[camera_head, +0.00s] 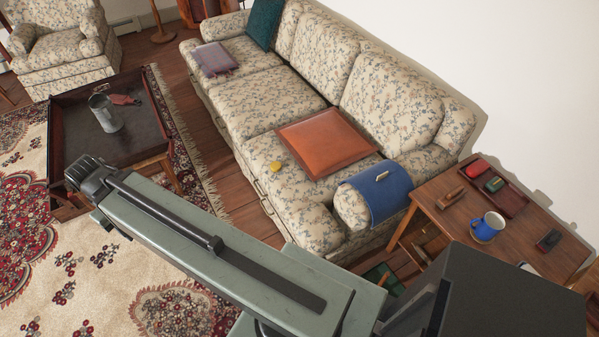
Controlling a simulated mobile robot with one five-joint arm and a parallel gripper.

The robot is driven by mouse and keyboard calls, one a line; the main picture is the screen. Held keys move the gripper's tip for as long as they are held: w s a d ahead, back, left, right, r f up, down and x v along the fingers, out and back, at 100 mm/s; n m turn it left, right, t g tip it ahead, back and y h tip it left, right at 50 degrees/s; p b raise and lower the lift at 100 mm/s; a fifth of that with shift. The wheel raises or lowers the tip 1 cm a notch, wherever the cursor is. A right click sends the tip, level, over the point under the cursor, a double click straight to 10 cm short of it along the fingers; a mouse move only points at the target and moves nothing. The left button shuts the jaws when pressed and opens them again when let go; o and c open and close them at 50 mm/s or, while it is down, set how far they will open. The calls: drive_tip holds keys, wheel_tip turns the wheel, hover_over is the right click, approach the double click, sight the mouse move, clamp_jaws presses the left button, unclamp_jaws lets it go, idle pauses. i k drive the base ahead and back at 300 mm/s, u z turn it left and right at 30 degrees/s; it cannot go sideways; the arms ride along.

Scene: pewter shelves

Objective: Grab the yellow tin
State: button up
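A small round yellow thing (276,166), which looks like the yellow tin, lies on the seat of the floral sofa (258,100). My arm stretches from the lower right toward the left. My dark gripper (84,172) is at its far end, over the near edge of the dark coffee table, well to the left of the yellow tin. The fingers are too small and turned away to show whether they are open or shut.
The coffee table (75,125) holds a grey metal mug (105,113) and a reddish item (125,99). A blue cloth (378,192) hangs over the sofa arm. A side table (450,215) at right holds a blue mug (487,226) and a tray. A patterned rug (110,280) covers the floor.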

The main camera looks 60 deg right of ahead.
sight(276, 166)
drive_tip(key=u, duration=0.2)
drive_tip(key=i, duration=0.85)
drive_tip(key=z, duration=0.1)
